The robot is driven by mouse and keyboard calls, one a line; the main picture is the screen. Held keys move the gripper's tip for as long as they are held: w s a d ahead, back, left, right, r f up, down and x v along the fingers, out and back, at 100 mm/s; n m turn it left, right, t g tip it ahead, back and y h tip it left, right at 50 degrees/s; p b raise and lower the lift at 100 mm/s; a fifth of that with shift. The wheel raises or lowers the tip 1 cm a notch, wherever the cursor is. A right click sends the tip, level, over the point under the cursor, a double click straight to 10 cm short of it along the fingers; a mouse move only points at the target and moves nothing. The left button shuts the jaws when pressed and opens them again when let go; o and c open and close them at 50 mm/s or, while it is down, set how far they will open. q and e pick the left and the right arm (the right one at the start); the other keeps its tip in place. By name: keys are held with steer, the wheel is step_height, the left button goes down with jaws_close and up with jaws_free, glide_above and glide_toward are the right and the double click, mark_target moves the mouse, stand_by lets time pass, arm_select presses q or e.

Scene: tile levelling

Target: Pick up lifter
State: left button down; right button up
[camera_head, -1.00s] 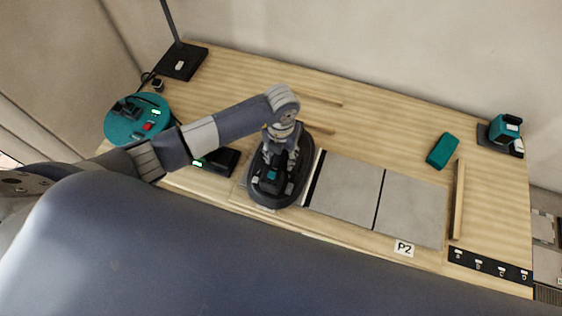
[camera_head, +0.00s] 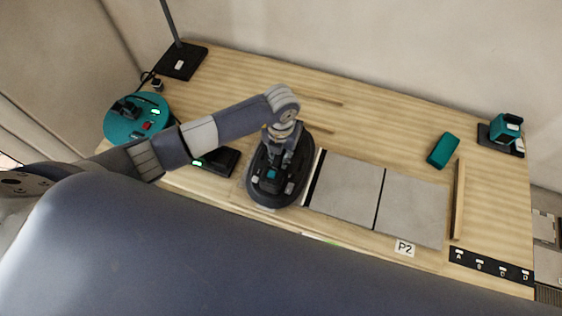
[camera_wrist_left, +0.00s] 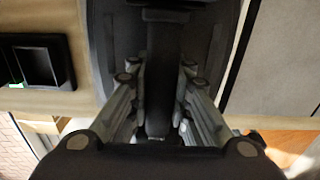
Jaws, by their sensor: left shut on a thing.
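The lifter (camera_head: 262,191) is a dark oval tool with a teal patch on top, at the middle of the bench, just left of the grey tiles. My left gripper (camera_head: 279,158) is over it, shut on its handle; the arm and fingers hide part of the lifter. In the left wrist view the fingers (camera_wrist_left: 160,110) close on both sides of the dark handle bar, with the lifter body (camera_wrist_left: 115,45) behind. I cannot tell whether the lifter touches the surface beneath. My right gripper is not in view.
Two grey tiles (camera_head: 345,190) lie right of the lifter, with a P2 label (camera_head: 404,248) in front. A black holder (camera_head: 222,162) stands left of the lifter, and a round teal device (camera_head: 135,125) further left. A teal block (camera_head: 442,150) lies right; the back of the bench is mostly clear.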

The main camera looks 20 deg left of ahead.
arm_select(q)
steer(key=shift+r, duration=0.15)
steer(key=shift+w+r+p, duration=0.1)
steer(key=shift+r+p, duration=0.05)
steer(key=shift+p, duration=0.15)
steer(key=shift+r, duration=0.1)
steer(key=shift+r+b, duration=0.65)
steer(key=shift+r, duration=0.05)
steer(key=shift+r+b, duration=0.45)
steer(key=shift+r, duration=0.45)
steer(key=s+d+r+b, duration=0.1)
steer(key=s+d+b, duration=0.15)
steer(key=s, duration=0.45)
steer(key=s+d+b, duration=0.2)
steer(key=s+d, duration=0.1)
steer(key=s, duration=0.5)
step_height(320, 180, up, 7)
steer(key=p, duration=0.4)
steer(key=shift+s+a+f, duration=0.15)
steer(key=shift+a+f, duration=0.05)
